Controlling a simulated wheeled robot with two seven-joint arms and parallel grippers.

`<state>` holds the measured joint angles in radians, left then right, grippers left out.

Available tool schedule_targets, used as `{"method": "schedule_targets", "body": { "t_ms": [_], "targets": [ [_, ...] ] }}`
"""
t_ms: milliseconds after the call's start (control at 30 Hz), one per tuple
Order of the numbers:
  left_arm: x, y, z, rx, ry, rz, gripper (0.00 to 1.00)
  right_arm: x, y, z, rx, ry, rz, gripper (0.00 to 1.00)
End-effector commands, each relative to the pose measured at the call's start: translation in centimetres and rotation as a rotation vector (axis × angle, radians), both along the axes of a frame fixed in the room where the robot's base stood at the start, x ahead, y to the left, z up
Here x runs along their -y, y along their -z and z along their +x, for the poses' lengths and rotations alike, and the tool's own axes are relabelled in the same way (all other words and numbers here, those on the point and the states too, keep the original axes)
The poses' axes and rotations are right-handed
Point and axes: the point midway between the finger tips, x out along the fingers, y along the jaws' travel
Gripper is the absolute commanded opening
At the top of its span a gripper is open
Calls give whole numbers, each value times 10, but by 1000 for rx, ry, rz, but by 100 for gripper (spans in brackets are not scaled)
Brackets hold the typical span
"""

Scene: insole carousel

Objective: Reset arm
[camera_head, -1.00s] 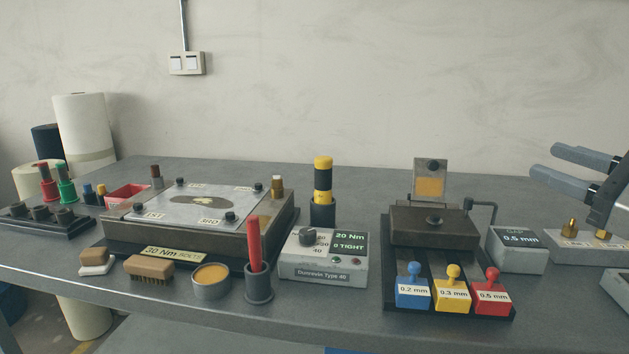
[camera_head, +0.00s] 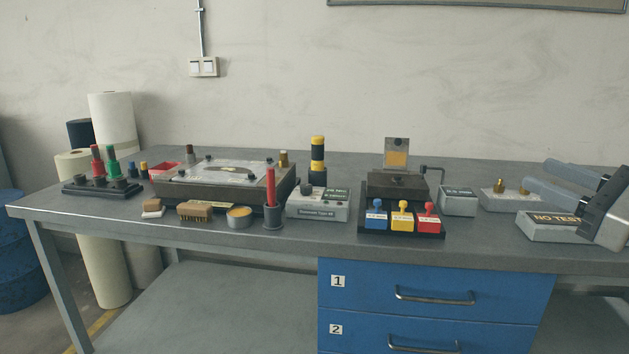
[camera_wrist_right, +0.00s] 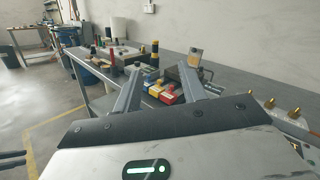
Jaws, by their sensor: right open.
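My right gripper (camera_head: 536,174) comes in from the right edge in the head view, its two grey fingers apart and pointing left above the right part of the bench (camera_head: 300,235). Nothing is between its fingers. In the right wrist view the gripper (camera_wrist_right: 158,72) shows its two fingers spread, with the bench and its blue, yellow and red blocks beyond. My left gripper is out of view.
Under my right gripper are a box marked "NO T..." (camera_head: 548,228), partly covered, and a block with brass fittings (camera_head: 500,202). Further left stand the gap gauge stand (camera_head: 397,187), torque tester (camera_head: 318,207) and clamped plate fixture (camera_head: 165,190). Blue drawers (camera_head: 435,275) sit below.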

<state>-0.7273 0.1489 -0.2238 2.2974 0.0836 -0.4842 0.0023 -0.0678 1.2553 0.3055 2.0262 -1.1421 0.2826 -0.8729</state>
Motion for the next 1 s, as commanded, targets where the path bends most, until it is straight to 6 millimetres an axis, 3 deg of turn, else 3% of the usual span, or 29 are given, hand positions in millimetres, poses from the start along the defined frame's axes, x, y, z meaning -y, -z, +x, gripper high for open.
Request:
{"method": "schedule_targets", "body": {
  "t_ms": [367, 567, 700, 800, 867, 900, 1000],
  "targets": [
    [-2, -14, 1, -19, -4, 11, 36, -7, 92, -6, -365, -11, 837, 41],
    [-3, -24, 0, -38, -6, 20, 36, -26, 179, -32, -666, 83, 1561, 41],
    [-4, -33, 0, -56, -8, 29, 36, -68, 258, -79, -913, 258, 2239, 41],
    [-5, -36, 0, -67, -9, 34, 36, -109, 299, -117, -1038, 414, 2657, 41],
    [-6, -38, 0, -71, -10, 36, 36, -134, 314, -137, -1090, 501, 2856, 41],
    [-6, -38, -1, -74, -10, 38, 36, -148, 321, -149, 1063, -528, -2822, 41],
    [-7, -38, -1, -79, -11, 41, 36, -177, 331, -169, 958, -547, -2617, 41]
  ]
}}
